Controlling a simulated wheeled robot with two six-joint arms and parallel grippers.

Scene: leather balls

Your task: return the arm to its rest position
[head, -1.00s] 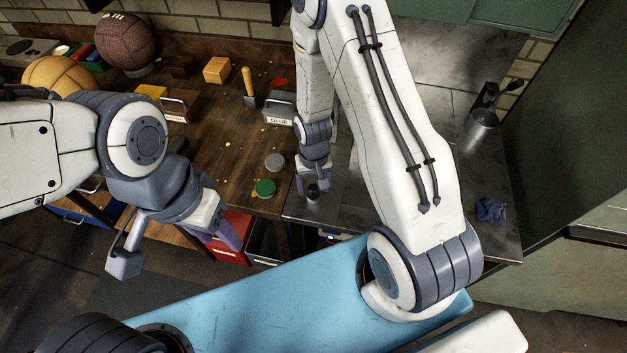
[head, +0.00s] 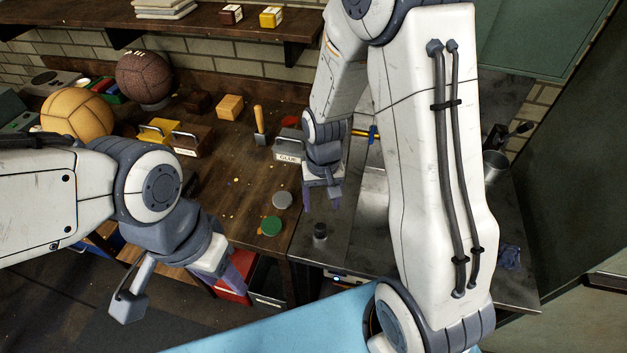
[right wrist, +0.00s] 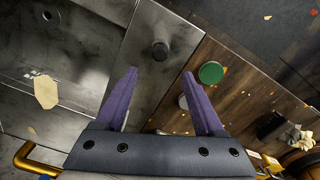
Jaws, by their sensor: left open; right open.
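My right gripper (head: 321,201) is open and empty in the head view, pointing down above the metal bench near its seam with the wooden bench. In the right wrist view my right gripper (right wrist: 160,72) shows two purple fingers spread apart with nothing between them. A small dark knob-like cylinder (head: 319,231) stands on the metal just beyond the fingers; it also shows in the right wrist view (right wrist: 160,50). My left gripper (head: 232,277) hangs at the lower left, in front of the wooden bench, with open jaws and its fingers partly hidden.
The wooden bench (head: 230,195) holds a tan ball (head: 77,117), a brown ball (head: 144,78), a green lid (head: 271,225), a grey lid (head: 282,200) and a glue box (head: 289,149). A metal cup (head: 495,165) and blue cloth (head: 510,257) lie right of my arm.

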